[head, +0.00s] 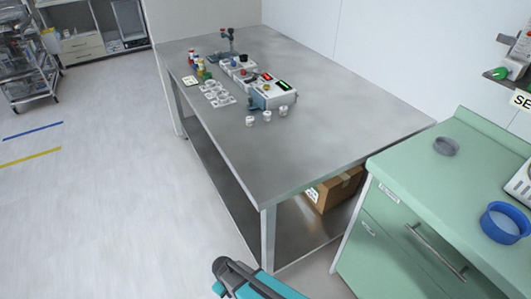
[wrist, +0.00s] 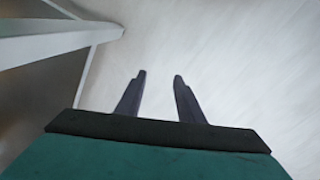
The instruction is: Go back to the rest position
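My gripper (wrist: 160,75) shows in the wrist view with its two dark fingers apart and nothing between them. It points down over the pale floor, beside a grey table leg at the upper left. In the head view, part of my teal and dark arm shows at the bottom centre, in front of the steel table (head: 330,130); the fingers cannot be made out there.
The steel table carries a device with lit displays (head: 273,93), several small cups (head: 267,116) and bottles towards the back. A cardboard box (head: 335,190) sits on its lower shelf. A green cabinet (head: 430,220) stands right, with a blue bowl (head: 505,222).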

